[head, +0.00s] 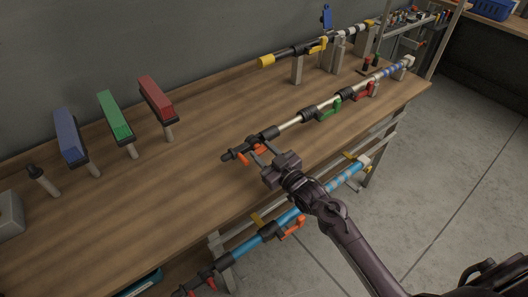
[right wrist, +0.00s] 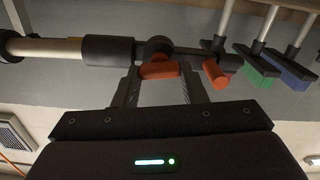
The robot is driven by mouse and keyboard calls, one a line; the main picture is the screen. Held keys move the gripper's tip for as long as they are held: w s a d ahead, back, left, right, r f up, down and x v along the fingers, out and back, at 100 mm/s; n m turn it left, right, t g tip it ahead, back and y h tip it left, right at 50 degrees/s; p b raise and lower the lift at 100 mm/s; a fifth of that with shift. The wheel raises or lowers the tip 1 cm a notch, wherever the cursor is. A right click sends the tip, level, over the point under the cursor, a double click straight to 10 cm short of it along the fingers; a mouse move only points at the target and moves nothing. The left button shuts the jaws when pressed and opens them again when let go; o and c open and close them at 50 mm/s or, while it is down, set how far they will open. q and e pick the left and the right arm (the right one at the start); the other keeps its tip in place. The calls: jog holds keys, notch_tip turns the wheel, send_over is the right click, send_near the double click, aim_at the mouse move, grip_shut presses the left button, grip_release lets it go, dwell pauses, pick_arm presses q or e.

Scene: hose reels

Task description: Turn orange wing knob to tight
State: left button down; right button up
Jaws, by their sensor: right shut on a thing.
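A pole with a light shaft and black fittings (head: 288,125) runs along the workbench. Two orange pieces sit near its left end. The orange wing knob (right wrist: 160,69) is between the two fingers of my right gripper (right wrist: 160,82) in the right wrist view, just below a black collar. The other orange piece (right wrist: 216,74) is beside it, outside the fingers; it also shows in the head view (head: 242,159). In the head view my right gripper (head: 261,151) reaches the pole from the front right and partly hides the held knob. My left gripper is not in view.
A yellow-ended pole (head: 280,58) rests on supports at the back. A blue pole (head: 262,233) lies below the front edge. The wooden benchtop (head: 165,185) at front left is clear.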

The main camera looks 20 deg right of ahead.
jog(key=m+p, duration=0.2)
jog(key=m, duration=0.3)
jog(key=shift+d+r, duration=0.1)
jog(key=m+p, duration=0.2)
jog(key=m, duration=0.3)
jog(key=shift+w+d+m, duration=0.1)
jog(key=shift+d+m, duration=0.05)
jog(key=shift+m, duration=0.15)
jog(key=m+p, duration=0.2)
jog(key=m, duration=0.2)
jog(key=shift+m, duration=0.3)
jog(key=m, duration=0.1)
jog(key=m+p, duration=0.1)
jog(key=m, duration=0.2)
jog(key=shift+f+m+p, duration=0.3)
jog(key=shift+p, duration=0.05)
jog(key=o, duration=1)
